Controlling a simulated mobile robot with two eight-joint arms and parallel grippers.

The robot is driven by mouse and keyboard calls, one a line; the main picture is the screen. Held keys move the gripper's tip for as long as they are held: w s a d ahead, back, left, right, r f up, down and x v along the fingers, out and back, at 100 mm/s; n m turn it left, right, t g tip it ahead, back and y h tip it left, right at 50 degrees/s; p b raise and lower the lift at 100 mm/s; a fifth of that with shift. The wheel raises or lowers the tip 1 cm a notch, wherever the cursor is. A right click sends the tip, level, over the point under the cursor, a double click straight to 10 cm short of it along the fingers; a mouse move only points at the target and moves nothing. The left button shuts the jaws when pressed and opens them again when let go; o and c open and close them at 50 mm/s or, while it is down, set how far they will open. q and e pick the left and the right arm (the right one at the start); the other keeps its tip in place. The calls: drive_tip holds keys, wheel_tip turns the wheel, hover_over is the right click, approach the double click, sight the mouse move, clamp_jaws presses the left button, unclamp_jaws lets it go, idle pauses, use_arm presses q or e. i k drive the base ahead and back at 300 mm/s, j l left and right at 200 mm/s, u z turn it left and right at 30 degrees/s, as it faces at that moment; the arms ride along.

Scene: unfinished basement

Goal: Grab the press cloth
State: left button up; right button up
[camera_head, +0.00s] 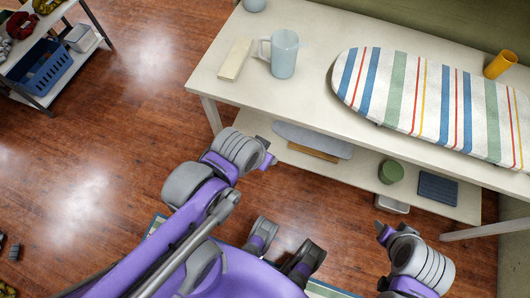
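A flat dark blue folded piece (437,188) lies at the right of the table's lower shelf; it looks like folded cloth and may be the press cloth, but I cannot tell for sure. My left gripper (267,161) is at the table's front edge, left of the lower shelf's contents and well away from the blue piece. My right gripper (384,233) is in front of the lower shelf, below and left of the blue piece, and apart from it. The fingers of both grippers are too small and turned away to show their opening. I see nothing held in either.
The white table (225,90) carries a striped ironing board (405,95), a translucent pitcher (284,55), a cream block (235,58) and an orange cup (499,64). The lower shelf holds a green cylinder (391,172) and a grey-blue board (312,139). A blue basket (40,66) stands far left.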

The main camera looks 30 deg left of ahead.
sight(230, 71)
drive_tip(key=u, duration=0.5)
drive_tip(key=i+j+u, duration=0.1)
drive_tip(key=u, duration=0.85)
drive_tip(key=j, duration=0.45)
drive_tip(key=i+j+u, duration=0.15)
drive_tip(key=j, duration=0.3)
drive_tip(key=i+l, duration=0.35)
